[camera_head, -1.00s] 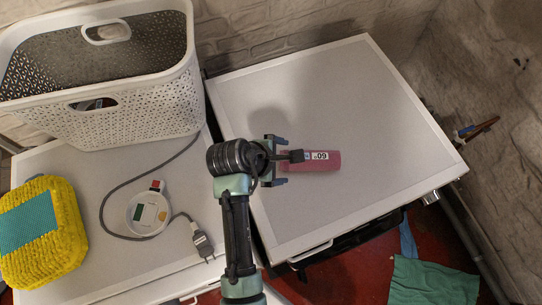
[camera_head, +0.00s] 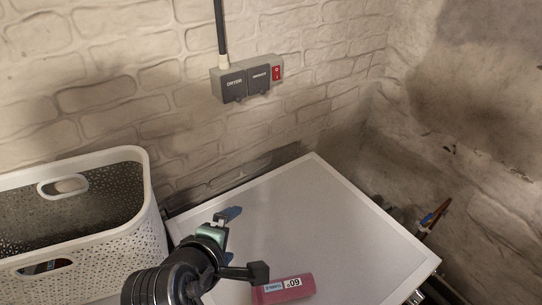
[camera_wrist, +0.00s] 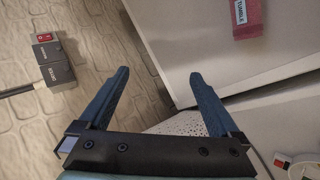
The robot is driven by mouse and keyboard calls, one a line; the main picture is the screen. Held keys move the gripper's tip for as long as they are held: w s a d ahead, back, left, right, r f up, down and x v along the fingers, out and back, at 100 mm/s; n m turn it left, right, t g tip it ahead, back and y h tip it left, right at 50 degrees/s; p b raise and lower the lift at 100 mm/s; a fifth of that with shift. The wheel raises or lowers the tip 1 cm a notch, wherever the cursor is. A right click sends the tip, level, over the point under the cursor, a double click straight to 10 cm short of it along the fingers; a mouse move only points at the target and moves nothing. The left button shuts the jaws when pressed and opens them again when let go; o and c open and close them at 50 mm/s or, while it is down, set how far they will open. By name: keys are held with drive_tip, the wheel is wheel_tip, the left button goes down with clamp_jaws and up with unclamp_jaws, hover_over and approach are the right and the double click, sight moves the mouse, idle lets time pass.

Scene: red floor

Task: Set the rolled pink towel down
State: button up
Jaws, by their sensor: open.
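A white perforated basket (camera_head: 95,245) stands at the left. Grey wall boxes with a red switch (camera_head: 277,72) are on the brick wall behind, one labelled dryer. Most of the machine top is bare. Pipes (camera_head: 433,215) run by the right wall.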

drive_tip(key=w+d+r+m+t+y, duration=0.1)
drive_tip(key=w+r+m+t, duration=0.15)
drive_tip(key=r, duration=0.65)
drive_tip(key=w+d+r+m+t, duration=0.1)
drive_tip(key=r+m+t, duration=0.25)
drive_tip(key=r, duration=0.55)
drive_tip(key=w+d+r+m+t+y, duration=0.1)
drive_tip(key=d+r+m+t, duration=0.15)
drive_tip(key=r, duration=0.65)
drive_tip(key=s+d+r+m+t, duration=0.2)
drive_tip(key=s+r+t, duration=0.3)
drive_tip(key=r, duration=0.6)
drive_tip(key=s+d+r+m+t, duration=0.2)
drive_tip(key=s+r+m+t, duration=0.2)
drive_tip(key=r, duration=0.6)
drive_tip(key=s+m, duration=0.1)
drive_tip(key=s, duration=0.1)
drive_tip(key=shift+s+r+t, duration=0.3)
drive_tip(key=shift+r+t, duration=0.05)
